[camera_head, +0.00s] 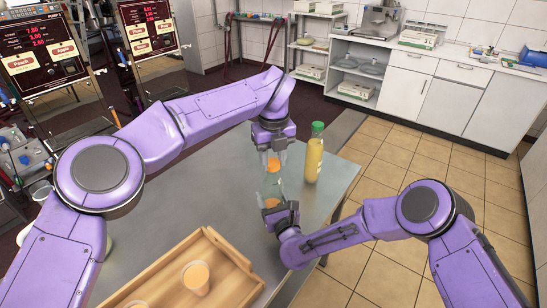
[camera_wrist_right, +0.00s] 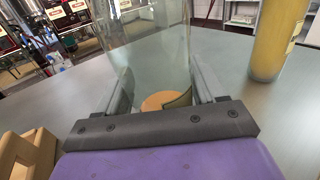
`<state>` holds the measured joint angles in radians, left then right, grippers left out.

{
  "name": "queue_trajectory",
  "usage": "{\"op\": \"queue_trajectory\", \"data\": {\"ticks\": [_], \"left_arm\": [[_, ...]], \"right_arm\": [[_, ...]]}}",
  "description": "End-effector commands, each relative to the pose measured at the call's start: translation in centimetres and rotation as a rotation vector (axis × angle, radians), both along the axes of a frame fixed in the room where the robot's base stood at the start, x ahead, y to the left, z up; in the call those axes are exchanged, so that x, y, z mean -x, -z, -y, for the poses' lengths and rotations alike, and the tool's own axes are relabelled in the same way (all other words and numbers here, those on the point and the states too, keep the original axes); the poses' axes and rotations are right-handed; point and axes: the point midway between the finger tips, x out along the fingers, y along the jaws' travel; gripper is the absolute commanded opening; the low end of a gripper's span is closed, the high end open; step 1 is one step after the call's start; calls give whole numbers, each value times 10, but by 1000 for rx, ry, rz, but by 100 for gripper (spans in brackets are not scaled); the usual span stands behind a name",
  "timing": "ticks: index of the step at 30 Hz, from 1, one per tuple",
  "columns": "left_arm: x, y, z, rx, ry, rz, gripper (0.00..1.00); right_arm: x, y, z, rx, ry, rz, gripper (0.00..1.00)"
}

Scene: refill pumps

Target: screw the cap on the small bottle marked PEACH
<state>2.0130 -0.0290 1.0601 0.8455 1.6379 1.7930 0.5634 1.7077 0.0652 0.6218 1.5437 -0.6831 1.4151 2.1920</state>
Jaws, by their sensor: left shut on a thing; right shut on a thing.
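My right gripper (camera_head: 273,205) is shut on a clear, see-through bottle (camera_head: 271,187) above the metal table. In the right wrist view the bottle (camera_wrist_right: 150,45) rises between the fingers, with an orange round mark and a dark green leaf shape low on it. No lettering on it is readable. My left gripper (camera_head: 273,152) is just beyond it in the head view, shut on a small orange thing (camera_head: 273,165), which looks like a cap. I cannot tell whether this orange thing touches the bottle.
A tall yellow bottle with a green cap (camera_head: 313,155) stands upright right of the grippers; it also shows in the right wrist view (camera_wrist_right: 278,40).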

Motion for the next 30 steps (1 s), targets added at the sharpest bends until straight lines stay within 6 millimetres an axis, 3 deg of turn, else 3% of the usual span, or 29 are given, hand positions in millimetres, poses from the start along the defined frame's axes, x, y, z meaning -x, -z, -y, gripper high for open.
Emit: {"op": "queue_trajectory", "data": {"ticks": [6, 11, 15, 16, 18, 26, 30], "left_arm": [[5, 3, 0, -27, 668, -16, 3], [4, 3, 0, -40, 968, -15, 3], [4, 3, -1, -41, 968, -15, 2], [4, 3, -1, -41, 968, -15, 42], [4, 3, -1, -41, 967, -14, 64], [2, 2, -2, -45, 964, -9, 64], [2, -12, -2, -46, 961, -6, 64]], "right_arm": [[-3, 2, 5, -1, 14, -3, 0], [-3, 2, 5, -2, 14, -2, 0], [-3, 1, 6, -2, 15, -2, 0], [-3, 1, 6, -2, 15, -2, 0], [-3, 1, 5, -2, 14, -2, 0], [-1, 2, 3, 1, 7, -3, 0], [0, 2, 2, 1, 4, -4, 0]]}}
